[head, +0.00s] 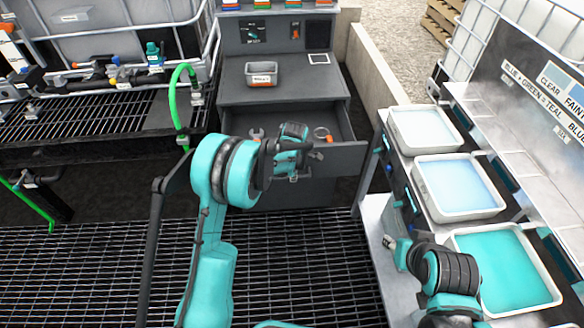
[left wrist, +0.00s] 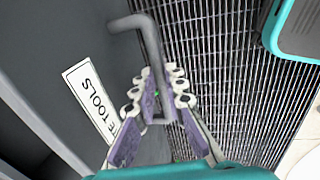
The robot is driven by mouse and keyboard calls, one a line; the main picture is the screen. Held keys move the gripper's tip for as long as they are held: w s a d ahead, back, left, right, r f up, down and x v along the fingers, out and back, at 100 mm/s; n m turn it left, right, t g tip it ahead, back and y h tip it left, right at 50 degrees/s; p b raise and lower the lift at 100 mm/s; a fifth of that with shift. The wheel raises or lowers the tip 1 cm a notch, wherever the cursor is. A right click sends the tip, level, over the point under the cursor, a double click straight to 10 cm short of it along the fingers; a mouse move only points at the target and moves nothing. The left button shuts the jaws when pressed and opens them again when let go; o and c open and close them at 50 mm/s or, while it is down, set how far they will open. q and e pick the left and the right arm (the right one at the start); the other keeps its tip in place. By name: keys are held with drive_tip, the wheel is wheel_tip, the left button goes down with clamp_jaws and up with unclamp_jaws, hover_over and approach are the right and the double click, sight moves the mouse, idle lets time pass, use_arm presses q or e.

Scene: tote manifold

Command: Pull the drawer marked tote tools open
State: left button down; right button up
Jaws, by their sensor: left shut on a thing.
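The drawer (head: 345,158) stands pulled out from the grey cabinet, and its inside shows from above. In the left wrist view its front carries a white label (left wrist: 92,100) ending in "E TOOLS"; the rest of the label is cut off or hidden. My left gripper (left wrist: 163,92) is shut on the drawer's grey bar handle (left wrist: 149,42), with the fingers on either side of the bar. In the head view the left gripper (head: 294,172) is at the drawer front and partly hides it. My right gripper (head: 391,243) is by the side table, away from the drawer; its jaws are too small to read.
A wrench (head: 257,134) and a ring-shaped item (head: 321,132) lie in the drawer. A small grey bin (head: 262,73) stands on the cabinet top. Trays of liquid (head: 458,187) line the side table at right. Grated floor (head: 300,270) lies in front.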

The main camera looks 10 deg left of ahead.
use_arm(q)
drive_tip(key=s+d, duration=0.2)
drive_tip(key=s, duration=0.5)
drive_tip(key=c, duration=1.6)
unclamp_jaws()
drive_tip(key=r, duration=0.4)
drive_tip(key=s+r, duration=0.1)
drive_tip(key=r, duration=0.3)
drive_tip(key=s+r, duration=0.1)
drive_tip(key=r, duration=0.2)
drive_tip(key=shift+s+d+r, duration=0.1)
drive_tip(key=shift+d+r, duration=0.25)
drive_tip(key=shift+r, duration=0.05)
